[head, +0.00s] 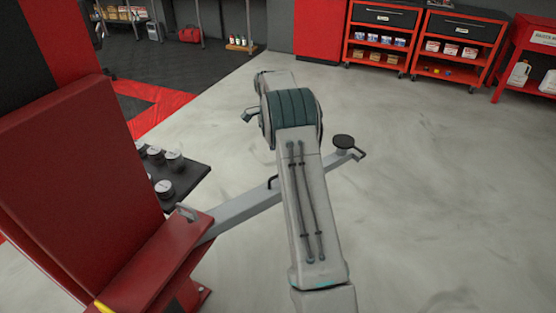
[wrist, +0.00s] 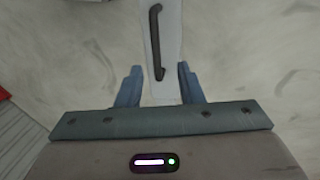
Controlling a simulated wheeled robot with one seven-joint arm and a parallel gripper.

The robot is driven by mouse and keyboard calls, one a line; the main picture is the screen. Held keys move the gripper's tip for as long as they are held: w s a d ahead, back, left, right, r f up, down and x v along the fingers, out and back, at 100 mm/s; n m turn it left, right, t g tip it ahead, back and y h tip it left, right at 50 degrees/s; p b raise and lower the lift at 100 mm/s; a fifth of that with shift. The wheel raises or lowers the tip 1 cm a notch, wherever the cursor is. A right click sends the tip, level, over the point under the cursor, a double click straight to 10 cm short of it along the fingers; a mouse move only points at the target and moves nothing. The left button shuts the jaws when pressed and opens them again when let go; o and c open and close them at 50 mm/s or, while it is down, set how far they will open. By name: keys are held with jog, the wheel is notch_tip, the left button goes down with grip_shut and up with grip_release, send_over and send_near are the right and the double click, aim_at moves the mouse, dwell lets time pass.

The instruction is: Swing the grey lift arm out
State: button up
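The grey lift arm (head: 240,208) reaches from the red lift post (head: 150,255) at the lower left out to the right, ending in a round dark pad (head: 344,142). A black handle (head: 273,182) stands on its top, partly hidden by my arm in the head view. In the wrist view the lift arm (wrist: 165,92) runs up the middle, with the black handle (wrist: 156,42) along it. My gripper (wrist: 158,86) is open, its two blue fingers apart on either side of the lift arm's line. The handle lies ahead of the fingertips, not between them. The head view hides my fingers behind my arm.
A dark tray (head: 190,176) with several metal pucks sits beside the red post. Red tool carts (head: 380,40) and shelves stand along the back. The grey floor (head: 440,200) to the right of the lift arm is clear.

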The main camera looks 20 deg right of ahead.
jog(key=shift+w+a+r, duration=0.1)
jog(key=shift+w+r, duration=0.1)
jog(key=shift+r, duration=0.65)
jog(key=shift+w+r, duration=0.15)
jog(key=shift+r, duration=0.75)
jog(key=shift+w+a+r, duration=0.1)
jog(key=shift+w+r, duration=0.1)
jog(key=shift+r, duration=0.65)
jog(key=shift+r, duration=0.1)
